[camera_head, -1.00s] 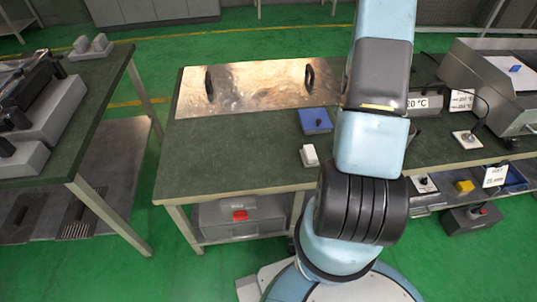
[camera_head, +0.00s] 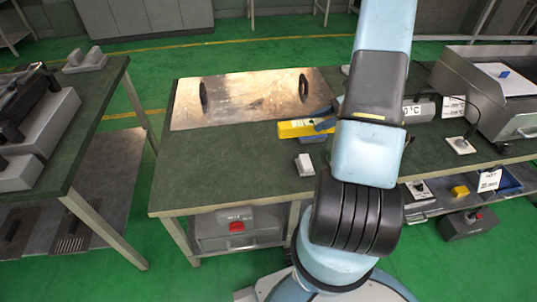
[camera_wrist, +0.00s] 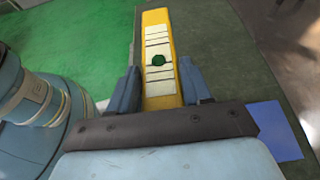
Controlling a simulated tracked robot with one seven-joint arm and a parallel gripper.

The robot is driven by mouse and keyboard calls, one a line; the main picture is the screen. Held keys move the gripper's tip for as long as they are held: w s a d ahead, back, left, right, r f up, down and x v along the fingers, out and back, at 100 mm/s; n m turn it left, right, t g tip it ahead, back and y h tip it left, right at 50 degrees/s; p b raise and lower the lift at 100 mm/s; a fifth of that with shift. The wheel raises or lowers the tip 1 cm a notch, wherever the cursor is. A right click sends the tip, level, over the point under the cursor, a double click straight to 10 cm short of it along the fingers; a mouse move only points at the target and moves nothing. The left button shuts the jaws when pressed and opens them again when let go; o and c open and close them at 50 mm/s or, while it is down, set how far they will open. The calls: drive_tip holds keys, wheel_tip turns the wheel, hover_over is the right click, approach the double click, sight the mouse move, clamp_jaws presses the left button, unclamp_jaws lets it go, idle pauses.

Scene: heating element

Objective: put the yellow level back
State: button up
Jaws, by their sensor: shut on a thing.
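The yellow level (camera_head: 298,129) is a bar with a pale marked face, held level or nearly so over the bench, left of my arm. In the wrist view the level (camera_wrist: 158,60) lies between my fingers, with a dark green spot on its face. My gripper (camera_head: 324,120) is shut on it; the fingers (camera_wrist: 160,88) press its two long sides. I cannot tell the level's height above the bench.
A shiny metal plate (camera_head: 250,98) with two black handles lies behind the level. A small white block (camera_head: 305,165) sits nearer the front edge. The bench's left front (camera_head: 220,170) is clear.

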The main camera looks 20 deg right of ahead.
drive_tip(key=w+a+f, duration=0.6)
drive_tip(key=a+f, duration=0.4)
drive_tip(key=f, duration=0.2)
drive_tip(key=shift+w+a+f, duration=0.15)
drive_tip(key=shift+w+a, duration=0.15)
drive_tip(key=shift+a, duration=0.05)
drive_tip(key=shift+f, duration=0.6)
drive_tip(key=o, duration=1.3)
